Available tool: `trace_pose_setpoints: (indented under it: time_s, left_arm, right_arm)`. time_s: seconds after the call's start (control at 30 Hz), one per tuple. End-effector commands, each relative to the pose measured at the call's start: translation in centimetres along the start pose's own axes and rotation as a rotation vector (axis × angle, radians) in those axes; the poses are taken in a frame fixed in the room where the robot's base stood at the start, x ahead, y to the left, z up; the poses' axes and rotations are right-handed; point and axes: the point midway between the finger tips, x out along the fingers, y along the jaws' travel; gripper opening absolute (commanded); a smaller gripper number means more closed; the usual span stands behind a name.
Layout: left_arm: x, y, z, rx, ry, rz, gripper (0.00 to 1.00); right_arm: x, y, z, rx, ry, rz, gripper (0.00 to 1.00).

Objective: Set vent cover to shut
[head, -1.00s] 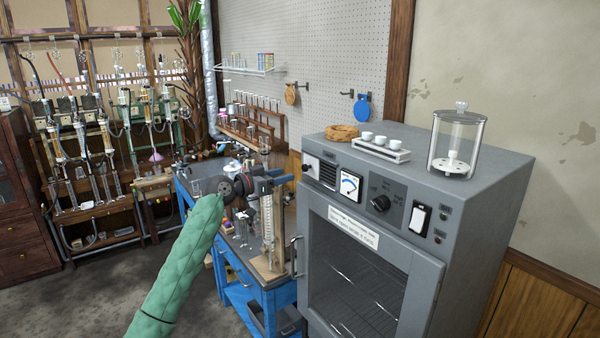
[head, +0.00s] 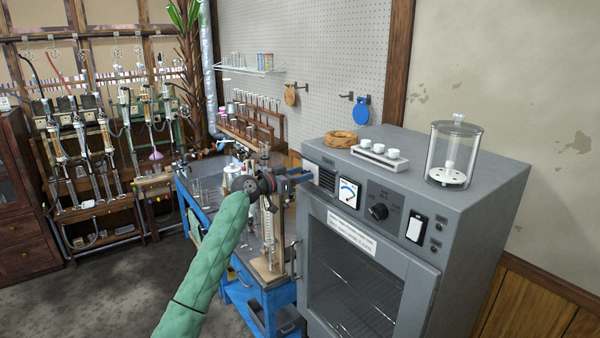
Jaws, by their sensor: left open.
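The vent cover (head: 311,167) is a small pale plate at the upper left of the grey oven's front panel. To its right the dark slats of the vent (head: 327,180) show uncovered. My left gripper (head: 307,177) is open, with its fingers pointing right at the cover's lower part. It hides some of the cover, and I cannot tell whether it touches it. My right gripper is not in view.
The grey oven (head: 480,215) carries a cork ring (head: 340,139), a white rack with small cups (head: 380,158) and a glass jar (head: 454,150). A blue bench (head: 270,298) with glassware stands left of the oven, beneath my left arm.

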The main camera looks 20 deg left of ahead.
Motion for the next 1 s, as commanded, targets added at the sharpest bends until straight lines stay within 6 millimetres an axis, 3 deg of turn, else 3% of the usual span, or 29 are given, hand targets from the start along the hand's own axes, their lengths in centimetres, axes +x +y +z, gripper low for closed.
trace_pose_setpoints:
  time_s: [0.27, 0.5, 0.73, 0.83, 0.9, 1.0]
  left_arm:
    - [0.1, 0.0, 0.1, 0.001, 0.0, 0.0, 0.44]
    - [0.1, 0.0, 0.0, 0.001, 0.0, -0.001, 0.01]
    - [0.1, 0.6, 0.2, 0.003, -0.001, 0.0, 0.0]
    - [0.1, 2.5, 0.4, 0.004, -0.002, 0.001, 0.0]
    - [0.1, 4.2, 0.4, 0.004, -0.002, 0.002, 0.0]
    - [0.1, 6.3, 0.2, 0.005, -0.002, 0.001, 0.0]
  right_arm:
    - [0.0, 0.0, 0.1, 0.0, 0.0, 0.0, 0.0]
    - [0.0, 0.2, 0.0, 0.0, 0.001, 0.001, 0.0]
    - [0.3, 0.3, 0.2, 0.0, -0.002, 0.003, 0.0]
    - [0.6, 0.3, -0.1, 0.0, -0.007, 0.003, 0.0]
    - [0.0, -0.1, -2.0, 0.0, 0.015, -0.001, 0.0]
    - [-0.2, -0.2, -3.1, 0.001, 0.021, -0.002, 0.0]
